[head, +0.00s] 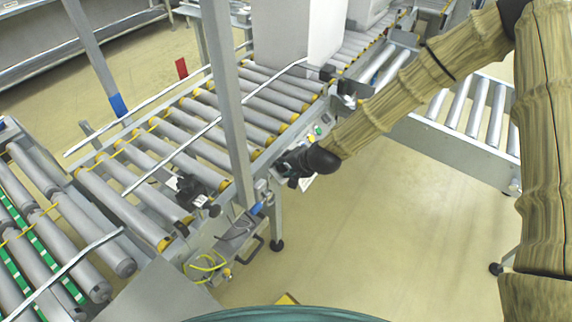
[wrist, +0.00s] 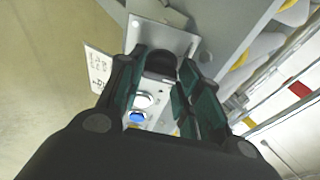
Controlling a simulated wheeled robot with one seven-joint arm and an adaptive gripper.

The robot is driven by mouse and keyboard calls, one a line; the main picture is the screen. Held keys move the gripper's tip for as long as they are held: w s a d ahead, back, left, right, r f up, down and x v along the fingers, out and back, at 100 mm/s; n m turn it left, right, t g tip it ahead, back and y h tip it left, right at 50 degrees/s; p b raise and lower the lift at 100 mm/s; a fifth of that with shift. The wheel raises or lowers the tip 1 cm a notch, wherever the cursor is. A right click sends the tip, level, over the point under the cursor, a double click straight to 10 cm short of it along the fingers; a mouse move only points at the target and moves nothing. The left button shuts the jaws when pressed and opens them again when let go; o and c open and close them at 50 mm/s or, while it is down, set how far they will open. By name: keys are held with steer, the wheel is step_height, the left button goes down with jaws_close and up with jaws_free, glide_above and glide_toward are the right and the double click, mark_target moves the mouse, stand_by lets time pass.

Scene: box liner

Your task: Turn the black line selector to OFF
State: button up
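The black line selector (wrist: 159,61) sits on a grey control panel (wrist: 176,40) in the wrist view. Its pointing direction cannot be made out. My gripper (wrist: 163,68) is at the panel with its two dark green fingers apart, one on each side of the selector. A small gap seems to show beside the knob, and I see no clear grip on it. In the head view my gripper (head: 289,168) is at the panel on the conveyor's side, and it hides the selector there.
A white button (wrist: 142,99) and a blue button (wrist: 137,116) lie close to the selector, between my fingers. A white label (wrist: 98,68) hangs beside the panel. The roller conveyor (head: 205,122) and a grey post (head: 232,110) stand left of my arm. Open floor (head: 375,220) lies to the right.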

steer(key=o, duration=0.4)
steer(key=shift+c, duration=0.2)
steer(key=shift+r, duration=0.15)
steer(key=v, duration=0.7)
steer(key=shift+s+d+r, duration=0.2)
steer(key=shift+s+r, duration=0.05)
